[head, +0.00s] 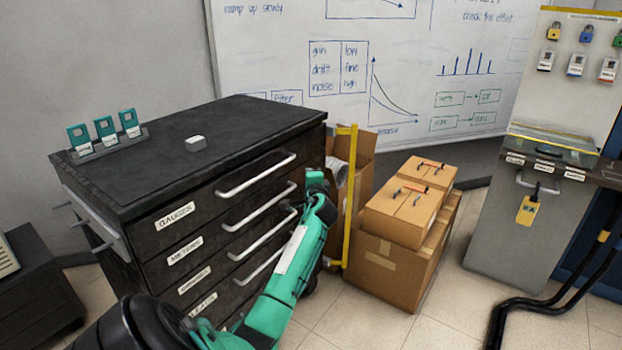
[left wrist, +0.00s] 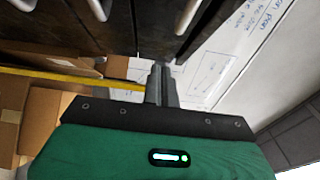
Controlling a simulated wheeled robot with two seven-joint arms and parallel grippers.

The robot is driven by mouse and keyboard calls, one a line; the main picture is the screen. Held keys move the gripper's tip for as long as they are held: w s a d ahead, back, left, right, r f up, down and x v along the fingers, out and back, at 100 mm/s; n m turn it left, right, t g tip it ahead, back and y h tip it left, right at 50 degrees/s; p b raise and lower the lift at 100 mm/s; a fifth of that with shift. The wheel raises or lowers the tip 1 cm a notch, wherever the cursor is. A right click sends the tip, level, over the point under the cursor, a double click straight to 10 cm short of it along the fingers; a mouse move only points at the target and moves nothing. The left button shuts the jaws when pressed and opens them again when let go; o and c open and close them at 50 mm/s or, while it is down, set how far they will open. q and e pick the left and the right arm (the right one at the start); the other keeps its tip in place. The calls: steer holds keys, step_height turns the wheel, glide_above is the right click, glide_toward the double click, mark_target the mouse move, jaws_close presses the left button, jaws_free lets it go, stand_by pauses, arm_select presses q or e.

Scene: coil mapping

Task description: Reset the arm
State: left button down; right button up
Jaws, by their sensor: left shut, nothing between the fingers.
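My left arm, teal, comes up from the bottom of the head view and reaches past the right front edge of the dark drawer cabinet (head: 150,262). My right gripper is in neither view.
A yellow post (head: 350,200) and cardboard boxes (head: 400,262) stand close right of the arm. A small grey block (head: 196,143) and a rack of teal gauges (head: 105,143) sit on the cabinet. A grey lock station (head: 525,220) with black cables stands at right. Some floor is clear between.

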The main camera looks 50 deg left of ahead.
arm_select(q)
steer(key=shift+v, duration=0.9)
